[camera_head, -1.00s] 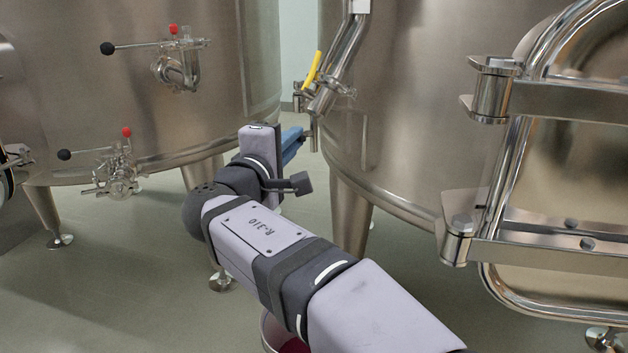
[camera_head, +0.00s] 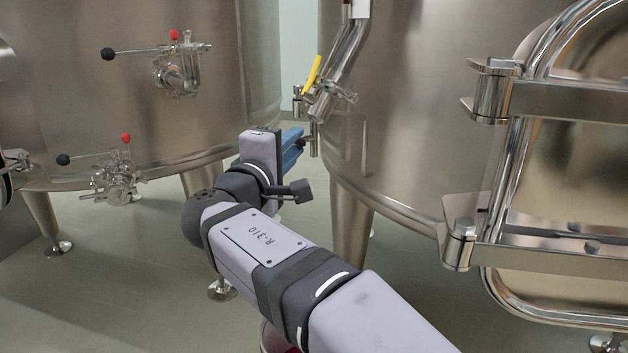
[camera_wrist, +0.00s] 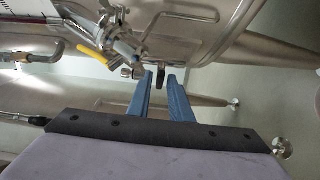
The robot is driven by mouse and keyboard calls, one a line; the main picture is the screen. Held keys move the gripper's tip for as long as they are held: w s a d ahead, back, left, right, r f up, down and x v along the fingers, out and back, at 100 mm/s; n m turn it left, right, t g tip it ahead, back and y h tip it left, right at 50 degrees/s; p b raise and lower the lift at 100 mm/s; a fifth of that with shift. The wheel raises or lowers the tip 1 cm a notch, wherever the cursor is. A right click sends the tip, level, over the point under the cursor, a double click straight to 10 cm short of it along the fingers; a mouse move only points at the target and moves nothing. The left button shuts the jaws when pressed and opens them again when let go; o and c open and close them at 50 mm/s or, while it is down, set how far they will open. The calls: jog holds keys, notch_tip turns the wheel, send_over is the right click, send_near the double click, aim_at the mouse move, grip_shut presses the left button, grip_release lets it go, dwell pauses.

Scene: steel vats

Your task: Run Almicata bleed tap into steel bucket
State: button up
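A steel tap (camera_head: 325,98) with a yellow lever (camera_head: 312,74) sits on a sloping pipe at the front of the right vat (camera_head: 420,120). No readable Almicata name shows. In the wrist view the tap (camera_wrist: 122,48) and its yellow lever (camera_wrist: 92,57) are at the upper left. My gripper (camera_head: 298,146) is just below the tap. In the wrist view my gripper (camera_wrist: 161,82) has its blue fingers apart, with a dark-ended fitting (camera_wrist: 160,76) in line with the gap; contact cannot be told. A bucket (camera_head: 264,338) with red contents is mostly hidden behind my arm.
The left vat (camera_head: 80,60) carries two valves, an upper one (camera_head: 178,72) and a lower one (camera_head: 117,178), with red and black knobs. Vat legs (camera_head: 349,215) stand on the floor. Open floor (camera_head: 110,290) lies at lower left.

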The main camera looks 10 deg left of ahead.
jog(key=shift+s+a, duration=0.1)
jog(key=s+a+p, duration=0.1)
jog(key=s+a, duration=0.5)
jog(key=shift+s, duration=0.25)
dwell(0.7)
dwell(0.4)
